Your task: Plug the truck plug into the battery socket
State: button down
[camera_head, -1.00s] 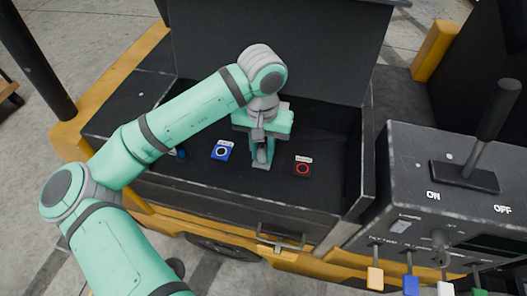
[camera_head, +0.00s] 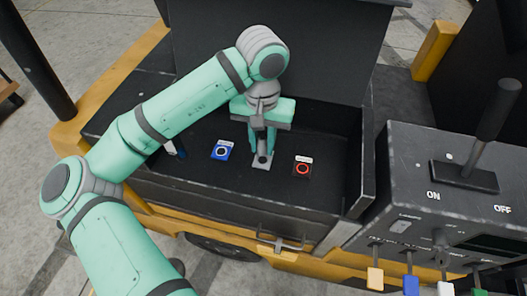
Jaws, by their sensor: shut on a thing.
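My gripper (camera_head: 262,150) points down into the open black battery compartment (camera_head: 335,190) and is shut. What it holds, taken as the truck plug, is small, dark and mostly hidden between the fingers. The fingertips are at a grey square fitting (camera_head: 261,163); I cannot tell whether they touch it. A blue socket (camera_head: 222,152) with a dark round centre and white label lies to the left. A red-ringed socket (camera_head: 302,169) with a white label lies to the right. The frames do not show which one is the battery socket.
The raised black lid (camera_head: 290,40) stands behind my gripper. The compartment's right wall (camera_head: 368,150) rises beside it. A control box with a lever (camera_head: 495,115) stands further right.

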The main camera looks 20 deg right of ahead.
aim_at(262, 133)
jog(key=shift+r, duration=1.1)
jog(key=shift+r, duration=0.1)
jog(key=shift+r, duration=3)
jog(key=shift+a+f, duration=0.15)
jog(key=shift+a, duration=0.25)
jog(key=s+a+f+n, duration=0.2)
jog(key=a+n, duration=0.1)
jog(key=a, duration=0.4)
jog(key=s+a+f+n, duration=0.2)
jog(key=s+a+n, duration=0.1)
jog(key=a, duration=0.4)
jog(key=shift+s+f+n, duration=0.35)
jog(key=shift+f+n, duration=0.05)
jog(key=shift+w, duration=0.2)
